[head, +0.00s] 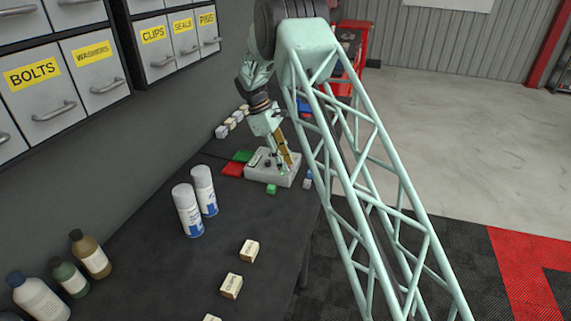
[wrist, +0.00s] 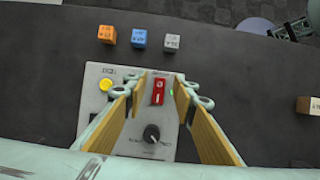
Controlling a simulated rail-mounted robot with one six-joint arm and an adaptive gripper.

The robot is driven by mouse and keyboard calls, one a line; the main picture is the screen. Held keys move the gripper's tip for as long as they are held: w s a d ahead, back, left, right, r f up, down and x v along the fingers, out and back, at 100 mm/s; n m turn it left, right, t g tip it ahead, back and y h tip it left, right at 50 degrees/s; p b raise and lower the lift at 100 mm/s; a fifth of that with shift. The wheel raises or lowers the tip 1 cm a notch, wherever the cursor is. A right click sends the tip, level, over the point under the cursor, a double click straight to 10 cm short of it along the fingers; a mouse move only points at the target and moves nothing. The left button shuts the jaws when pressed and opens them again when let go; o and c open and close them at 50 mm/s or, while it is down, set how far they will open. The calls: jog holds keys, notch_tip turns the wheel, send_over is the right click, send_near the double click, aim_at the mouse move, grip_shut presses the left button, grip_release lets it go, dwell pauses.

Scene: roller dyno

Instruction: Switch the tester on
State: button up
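The tester (head: 262,174) is a grey box on the dark bench. In the wrist view its panel (wrist: 119,72) carries a red rocker switch (wrist: 158,92) with white marks, a black knob (wrist: 152,133) and a round yellow button or lamp (wrist: 106,86). A small bright green spot (wrist: 172,93) shows right of the switch. My gripper (wrist: 156,84) is open and empty above the panel, its yellowish finger pads on either side of the switch. I cannot tell whether it touches the panel. In the head view my gripper (head: 284,157) points down over the tester.
Orange (wrist: 107,34), blue (wrist: 139,37) and grey (wrist: 172,42) blocks lie beyond the tester in the wrist view. Red (head: 233,170) and green (head: 243,156) pieces lie left of it in the head view. Two spray cans (head: 187,210) stand nearer; the bench between is clear.

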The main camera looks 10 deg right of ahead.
jog(key=v, duration=1.1)
jog(key=shift+r, duration=0.35)
jog(key=shift+a, duration=0.1)
jog(key=s+d+r+m+t+y+b, duration=0.1)
jog(key=s+d+r+m+b, duration=0.15)
jog(key=s+r, duration=1.2)
jog(key=s+r+m+t+y+b, duration=0.1)
jog(key=s+r+m, duration=0.1)
jog(key=s+r, duration=0.45)
jog(key=s+r+m+t+y, duration=0.1)
jog(key=s+r, duration=0.2)
jog(key=s, duration=0.6)
jog(key=s+r+m+t+b, duration=0.1)
jog(key=s+m+t+b, duration=0.15)
jog(key=s, duration=1.65)
jog(key=s+f+m, duration=0.1)
jog(key=s+f, duration=0.2)
jog(key=s, duration=0.6)
jog(key=s+f+m+y+b, duration=0.1)
jog(key=s+f, duration=0.3)
jog(key=s, duration=0.4)
jog(key=shift+s+f+m+t+b, duration=0.3)
jog(key=shift+s+m+t, duration=0.15)
jog(key=shift+m, duration=0.35)
